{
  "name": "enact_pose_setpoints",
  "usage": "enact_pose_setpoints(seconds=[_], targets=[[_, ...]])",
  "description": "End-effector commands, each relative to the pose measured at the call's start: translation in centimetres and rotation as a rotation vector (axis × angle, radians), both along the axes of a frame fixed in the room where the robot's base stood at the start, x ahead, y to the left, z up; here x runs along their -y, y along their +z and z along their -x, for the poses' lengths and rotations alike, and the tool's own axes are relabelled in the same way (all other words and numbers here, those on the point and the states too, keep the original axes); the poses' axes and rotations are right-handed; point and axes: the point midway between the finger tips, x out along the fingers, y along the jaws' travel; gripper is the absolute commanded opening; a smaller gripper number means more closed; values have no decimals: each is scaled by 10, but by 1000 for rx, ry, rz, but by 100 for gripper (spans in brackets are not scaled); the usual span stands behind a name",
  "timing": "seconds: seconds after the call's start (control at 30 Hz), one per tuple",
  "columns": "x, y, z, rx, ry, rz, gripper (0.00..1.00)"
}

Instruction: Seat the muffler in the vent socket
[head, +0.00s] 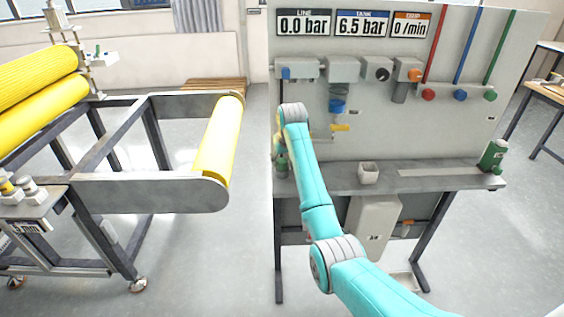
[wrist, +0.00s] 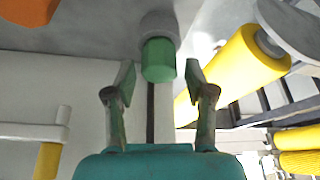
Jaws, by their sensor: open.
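In the wrist view a green cylinder, which looks like the muffler (wrist: 159,62), has its upper end against a grey round collar, which looks like the vent socket (wrist: 158,24). I cannot tell how deep it sits in the collar. My gripper (wrist: 159,78) is open, with one finger on each side of the cylinder's lower end and a small gap showing on both sides. In the head view my gripper (head: 282,163) is small and dark at the panel's left edge, near the shelf. The muffler and socket cannot be made out clearly there.
The grey panel (head: 440,130) carries valves, gauges and coloured pipes. Its shelf (head: 335,181) holds a white cup (head: 368,173) and a green bottle (head: 493,156). A frame with a yellow roller (head: 219,138) stands to the left. Floor shows between frame and panel.

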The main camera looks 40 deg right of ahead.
Motion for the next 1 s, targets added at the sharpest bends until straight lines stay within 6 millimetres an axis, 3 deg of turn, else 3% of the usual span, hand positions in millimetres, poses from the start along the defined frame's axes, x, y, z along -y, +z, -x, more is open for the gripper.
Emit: enact_pose_setpoints(seconds=[0.3, 0.5, 0.7, 1.0], targets=[[-8, 59, 22, 4, 0, 1, 54], [-11, 87, 33, 3, 0, 1, 54], [-13, 99, 39, 2, 0, 1, 54], [-13, 100, 39, 1, 0, 0, 54]])
